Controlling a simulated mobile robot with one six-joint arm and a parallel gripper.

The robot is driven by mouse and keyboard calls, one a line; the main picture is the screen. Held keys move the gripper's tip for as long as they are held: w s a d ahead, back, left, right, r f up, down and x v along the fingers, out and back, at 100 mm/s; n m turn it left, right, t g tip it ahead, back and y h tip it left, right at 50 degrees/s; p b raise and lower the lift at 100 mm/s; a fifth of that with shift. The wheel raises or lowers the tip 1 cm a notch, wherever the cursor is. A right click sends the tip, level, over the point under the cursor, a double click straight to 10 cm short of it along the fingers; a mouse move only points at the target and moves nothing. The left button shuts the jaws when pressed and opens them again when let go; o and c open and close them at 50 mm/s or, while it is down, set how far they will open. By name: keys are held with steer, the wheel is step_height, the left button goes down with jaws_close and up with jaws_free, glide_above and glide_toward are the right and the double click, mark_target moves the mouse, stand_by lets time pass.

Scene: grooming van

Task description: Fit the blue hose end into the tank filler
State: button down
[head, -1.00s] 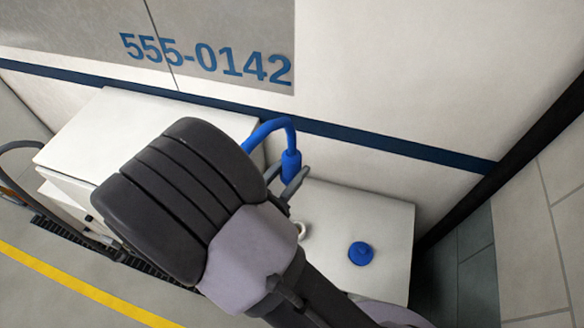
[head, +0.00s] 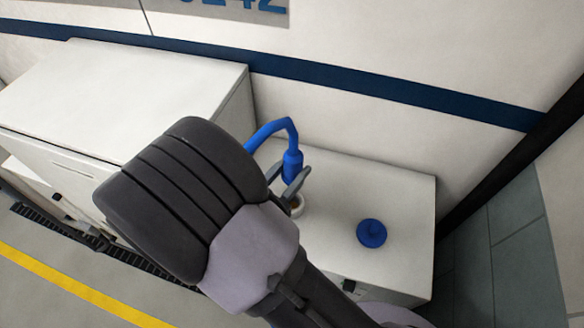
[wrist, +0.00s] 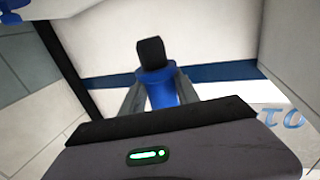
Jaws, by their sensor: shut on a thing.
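My gripper (head: 286,180) is shut on the blue hose end (head: 292,164), which hangs roughly upright with the blue hose (head: 268,130) arching away to the left behind my arm. In the wrist view the hose end (wrist: 161,90) sits between the two grey fingers and has a black piece at its far end. The tank filler (head: 298,207), a pale ring on the white tank top (head: 340,185), shows just below the fingers in the head view. The fingers partly hide it. I cannot tell the height gap between hose end and filler.
A round blue cap (head: 371,233) lies on the tank top, right of the filler. A taller white cabinet (head: 150,90) stands to the left. The van wall with a dark blue stripe (head: 400,95) is behind. Free tank top lies right and behind.

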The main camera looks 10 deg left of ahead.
step_height(320, 180, down, 2)
steer(key=shift+d+f+b, duration=0.1)
steer(key=shift+f+b, duration=0.1)
steer(key=shift+b, duration=0.35)
step_height(320, 180, down, 5)
steer(key=b, duration=0.3)
steer(key=shift+r, duration=0.15)
steer(key=shift+r, duration=0.1)
steer(key=shift+s, duration=0.25)
steer(key=shift+f+b, duration=0.35)
steer(key=shift+b, duration=0.1)
steer(key=shift+f, duration=0.1)
